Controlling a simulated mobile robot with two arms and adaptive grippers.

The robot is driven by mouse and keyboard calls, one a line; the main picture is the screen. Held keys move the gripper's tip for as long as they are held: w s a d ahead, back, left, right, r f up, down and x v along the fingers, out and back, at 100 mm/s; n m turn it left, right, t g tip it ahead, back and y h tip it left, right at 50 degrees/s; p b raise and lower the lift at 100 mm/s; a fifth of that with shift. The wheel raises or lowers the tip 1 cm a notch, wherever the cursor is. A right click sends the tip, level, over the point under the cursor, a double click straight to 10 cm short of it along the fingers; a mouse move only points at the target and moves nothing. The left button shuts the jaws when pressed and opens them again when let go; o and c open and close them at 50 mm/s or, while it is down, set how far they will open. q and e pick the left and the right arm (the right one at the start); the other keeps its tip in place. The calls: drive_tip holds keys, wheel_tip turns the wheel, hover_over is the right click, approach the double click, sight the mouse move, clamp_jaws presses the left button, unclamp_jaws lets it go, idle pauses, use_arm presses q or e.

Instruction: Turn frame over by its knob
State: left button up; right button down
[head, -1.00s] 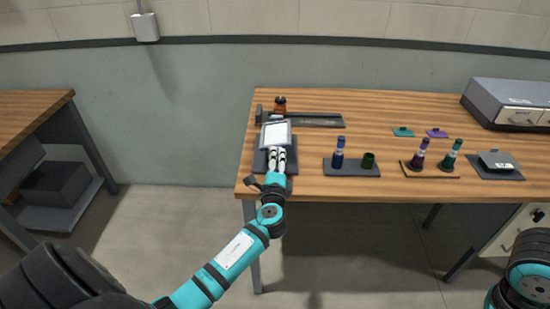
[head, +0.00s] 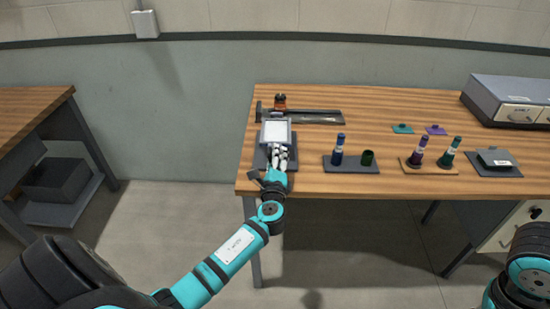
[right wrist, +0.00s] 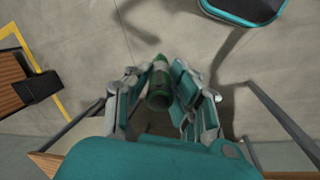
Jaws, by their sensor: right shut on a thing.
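The frame (head: 276,132), a square with a pale face and grey rim, is at the left part of the table over a dark pad (head: 261,160). Its knob cannot be made out. My left gripper (head: 280,153) is at the frame's near edge, with its white fingers close to or touching it. Whether they are shut on something is too small to tell. In the right wrist view my right gripper (right wrist: 161,90) is shut on a dark green roller (right wrist: 160,88), held above the grey floor. The right gripper itself does not show in the head view.
A dark rail (head: 310,116) with an orange-brown piece (head: 280,101) lies behind the frame. To the right are a blue roller (head: 338,152), a dark green cup (head: 368,158), purple (head: 420,153) and green (head: 447,155) rollers, and a grey drawer box (head: 510,100).

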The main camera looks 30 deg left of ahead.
use_arm(q)
drive_tip(key=o, duration=0.5)
drive_tip(key=shift+c, duration=0.2)
drive_tip(key=v, duration=1.2)
drive_tip(key=shift+f, duration=0.1)
drive_tip(key=s+d+f+n+g+h, duration=0.15)
drive_tip(key=s+f, duration=0.25)
drive_tip(key=f, duration=0.7)
drive_tip(key=s+d+f+n+g+h, duration=0.1)
drive_tip(key=s+f+g+h, duration=0.25)
drive_tip(key=f, duration=0.75)
drive_tip(key=s+d+f+n+g+h, duration=0.15)
drive_tip(key=s+f, duration=0.25)
drive_tip(key=f, duration=0.7)
drive_tip(key=s+d+f+n+g+h, duration=0.1)
drive_tip(key=s+f+n+g, duration=0.1)
drive_tip(key=s+f, duration=0.4)
drive_tip(key=s+d+f+n+g+h, duration=0.1)
drive_tip(key=s+f+n+g, duration=0.2)
drive_tip(key=s, duration=1.1)
drive_tip(key=s+d+f+n+g+h, duration=0.1)
drive_tip(key=s+f+n+g, duration=0.1)
drive_tip(key=s+f+n, duration=0.3)
drive_tip(key=s+f, duration=0.4)
drive_tip(key=s, duration=0.2)
drive_tip(key=shift+d+n+g, duration=0.25)
drive_tip(key=shift+n+g, duration=0.05)
drive_tip(key=shift+g, duration=0.05)
drive_tip(key=shift+s+f, duration=0.1)
